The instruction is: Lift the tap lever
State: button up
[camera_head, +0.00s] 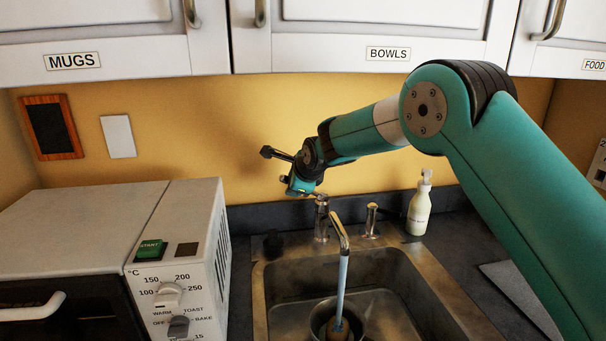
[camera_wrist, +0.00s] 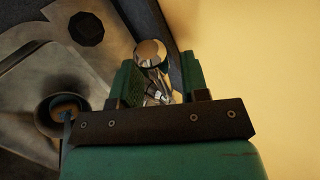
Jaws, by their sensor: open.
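The chrome tap spout (camera_head: 341,232) arches over the sink, and a bluish stream of water (camera_head: 342,285) runs from it. A chrome post of the tap (camera_head: 322,222) stands behind the spout, just below my gripper (camera_head: 302,187). In the wrist view my gripper (camera_wrist: 160,64) is open, with a green finger on each side of a shiny chrome tap part (camera_wrist: 152,58). The fingers stand apart around it; I cannot tell whether either touches it. The lever's exact shape and angle are partly hidden by the gripper.
A pot (camera_head: 326,318) with a brown thing in it sits in the steel sink (camera_head: 398,287) under the stream. A second chrome post (camera_head: 372,220) and a white soap bottle (camera_head: 419,208) stand to the right. A toaster oven (camera_head: 170,240) is at left; cupboards (camera_head: 370,40) hang above.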

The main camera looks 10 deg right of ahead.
jog(key=b+v, duration=0.4)
jog(key=v, duration=1.3)
jog(key=shift+s+f, duration=0.1)
jog(key=s+d+f+n+g, duration=0.1)
jog(key=s+f+n+g, duration=0.1)
jog(key=s+n, duration=0.7)
jog(key=s+d+f+n+g, duration=0.1)
jog(key=s+f+n+g, duration=0.2)
jog(key=s+n, duration=0.6)
jog(key=s+f+n+g+y, duration=0.1)
jog(key=s+f+n+g, duration=0.2)
jog(key=s+n, duration=0.6)
jog(key=s, duration=1)
jog(key=shift+s+d+f, duration=0.2)
jog(key=shift+d+f, duration=0.1)
jog(key=shift+d, duration=0.1)
